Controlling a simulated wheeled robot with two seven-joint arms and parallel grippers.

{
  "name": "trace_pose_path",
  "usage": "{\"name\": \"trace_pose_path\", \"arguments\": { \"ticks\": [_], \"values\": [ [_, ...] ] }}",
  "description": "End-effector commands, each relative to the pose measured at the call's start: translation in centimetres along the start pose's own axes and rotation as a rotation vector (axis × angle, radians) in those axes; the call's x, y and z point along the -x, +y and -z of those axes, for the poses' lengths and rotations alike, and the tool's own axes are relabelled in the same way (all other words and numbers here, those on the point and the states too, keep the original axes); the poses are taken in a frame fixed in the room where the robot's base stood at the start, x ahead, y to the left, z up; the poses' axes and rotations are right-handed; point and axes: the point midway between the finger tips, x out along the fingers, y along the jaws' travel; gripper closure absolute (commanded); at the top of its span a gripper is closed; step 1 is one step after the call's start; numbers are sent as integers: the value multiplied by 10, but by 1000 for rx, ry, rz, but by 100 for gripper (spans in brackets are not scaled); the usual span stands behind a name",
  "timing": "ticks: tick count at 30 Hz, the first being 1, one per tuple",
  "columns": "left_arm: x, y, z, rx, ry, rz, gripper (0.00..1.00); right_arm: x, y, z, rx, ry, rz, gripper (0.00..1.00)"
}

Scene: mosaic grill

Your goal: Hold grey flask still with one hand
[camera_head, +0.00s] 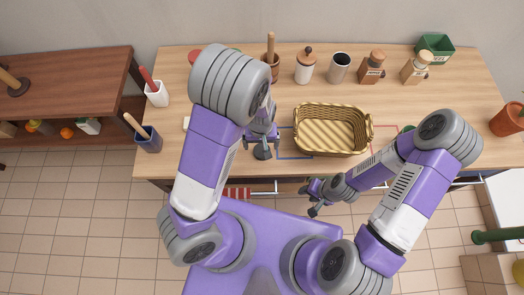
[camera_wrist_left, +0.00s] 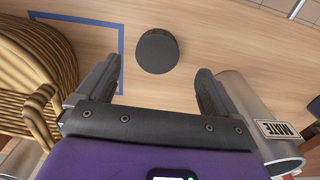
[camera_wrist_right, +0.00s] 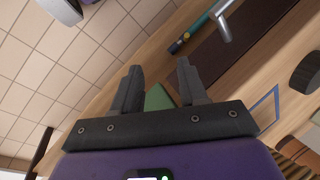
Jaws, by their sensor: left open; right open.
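My right gripper (camera_head: 309,202) is open and empty in front of the table's front edge, away from the flask.
A wicker basket (camera_head: 303,118) stands right of my left gripper, by a blue outline on the table. Jars, shakers and a grey cup (camera_head: 339,68) line the back.

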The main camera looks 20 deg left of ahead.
Motion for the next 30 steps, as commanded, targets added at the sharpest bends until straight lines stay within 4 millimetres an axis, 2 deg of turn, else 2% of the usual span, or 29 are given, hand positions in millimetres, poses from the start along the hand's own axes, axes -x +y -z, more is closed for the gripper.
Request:
{"name": "trace_pose_path", "arguments": {
  "ticks": [7, 17, 27, 28, 30],
  "values": [
    [-6, 0, 0, -1, 0, 1, 6, -2, 1, 0, 0, 0, 0, 57],
    [-51, 3, 2, -1, 0, 1, 6, -18, 7, 1, 0, 0, 0, 57],
    [-51, 3, 2, -1, 2, 0, 6, -17, 6, 1, 0, 0, 0, 57],
    [-51, 3, 2, -1, 2, 0, 7, -17, 6, 1, 0, 0, 0, 57],
    [-51, 3, 2, -1, 2, 0, 18, -17, 6, 1, 0, 0, 0, 57]
  ]
}}
